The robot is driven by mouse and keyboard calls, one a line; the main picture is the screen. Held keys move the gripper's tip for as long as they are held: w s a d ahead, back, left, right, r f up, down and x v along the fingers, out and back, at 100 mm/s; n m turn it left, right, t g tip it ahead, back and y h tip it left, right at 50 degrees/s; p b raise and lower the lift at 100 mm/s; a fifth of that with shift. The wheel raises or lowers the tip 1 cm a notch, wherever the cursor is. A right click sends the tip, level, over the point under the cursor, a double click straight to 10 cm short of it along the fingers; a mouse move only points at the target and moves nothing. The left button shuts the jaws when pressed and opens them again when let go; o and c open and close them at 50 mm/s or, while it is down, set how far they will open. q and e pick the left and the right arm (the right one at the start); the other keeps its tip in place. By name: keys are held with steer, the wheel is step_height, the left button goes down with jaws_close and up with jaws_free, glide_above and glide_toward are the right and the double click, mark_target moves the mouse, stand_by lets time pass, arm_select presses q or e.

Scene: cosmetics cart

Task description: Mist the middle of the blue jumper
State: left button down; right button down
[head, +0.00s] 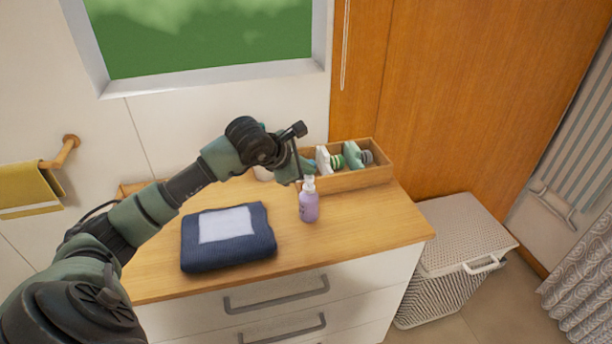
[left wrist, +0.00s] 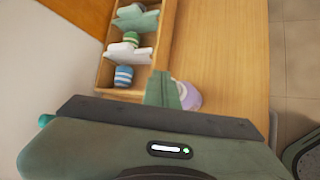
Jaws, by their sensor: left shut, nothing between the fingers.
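The blue jumper (head: 226,256) lies folded on the wooden dresser top, with a pale grey-white rectangle (head: 226,225) on its middle. A lilac bottle (head: 309,206) with a white top stands upright to the right of the jumper. My left gripper (head: 300,181) is at the bottle's top, shut with nothing between its fingers. I cannot tell whether it touches the bottle. In the left wrist view the bottle (left wrist: 191,97) is partly hidden behind the green finger (left wrist: 163,92). My right gripper is not in view.
A wooden box (head: 355,180) with several bottles and jars stands behind and right of the lilac bottle, close to my left gripper. A lidded wicker basket (head: 460,235) stands right of the dresser. The dresser top (head: 375,236) is clear at the front right.

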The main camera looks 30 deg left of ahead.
arm_select(q)
steer(key=shift+r, duration=0.2)
steer(key=shift+r+p, duration=1.6)
steer(key=shift+r, duration=1.35)
